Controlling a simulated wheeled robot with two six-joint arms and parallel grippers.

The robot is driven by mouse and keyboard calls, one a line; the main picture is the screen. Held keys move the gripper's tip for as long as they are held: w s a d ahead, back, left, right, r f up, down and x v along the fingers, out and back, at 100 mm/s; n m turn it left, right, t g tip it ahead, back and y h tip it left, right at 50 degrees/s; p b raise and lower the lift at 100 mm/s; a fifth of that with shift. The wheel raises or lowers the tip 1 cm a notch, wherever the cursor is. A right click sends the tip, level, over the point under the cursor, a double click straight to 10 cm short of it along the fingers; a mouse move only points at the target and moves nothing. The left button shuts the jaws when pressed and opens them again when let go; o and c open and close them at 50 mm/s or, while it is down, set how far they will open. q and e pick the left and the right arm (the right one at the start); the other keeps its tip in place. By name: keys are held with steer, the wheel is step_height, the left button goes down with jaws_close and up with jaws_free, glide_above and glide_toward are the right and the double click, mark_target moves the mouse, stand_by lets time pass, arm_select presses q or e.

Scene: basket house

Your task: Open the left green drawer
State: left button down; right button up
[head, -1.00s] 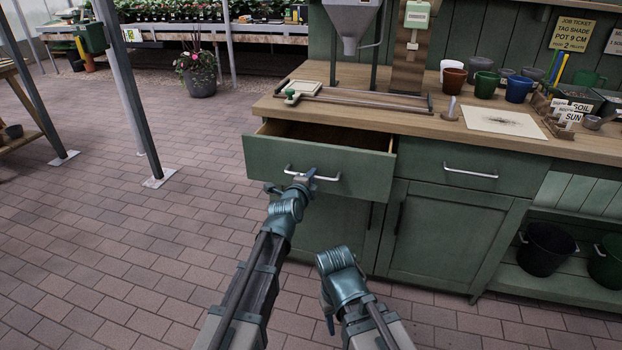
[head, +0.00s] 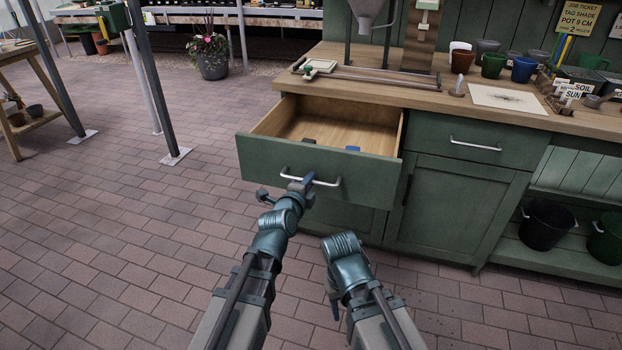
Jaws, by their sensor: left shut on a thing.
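The left green drawer (head: 350,165) of the green bench is pulled well out, and its wooden inside shows. Small dark and blue things (head: 350,149) lie in it, partly hidden by the drawer front. My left gripper (head: 303,185) is shut on the drawer's silver bar handle (head: 327,182). My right gripper (head: 333,300) is low in front of the bench, apart from the drawer; its fingers are mostly hidden.
The right green drawer (head: 473,145) is shut, with a cupboard door (head: 448,205) below. The wooden worktop (head: 420,97) holds pots, signs and a frame. Dark buckets (head: 545,222) stand on a low shelf at right. Brick floor (head: 130,220) is clear at left.

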arm_select(q)
steer(key=c, duration=0.9)
jaws_free()
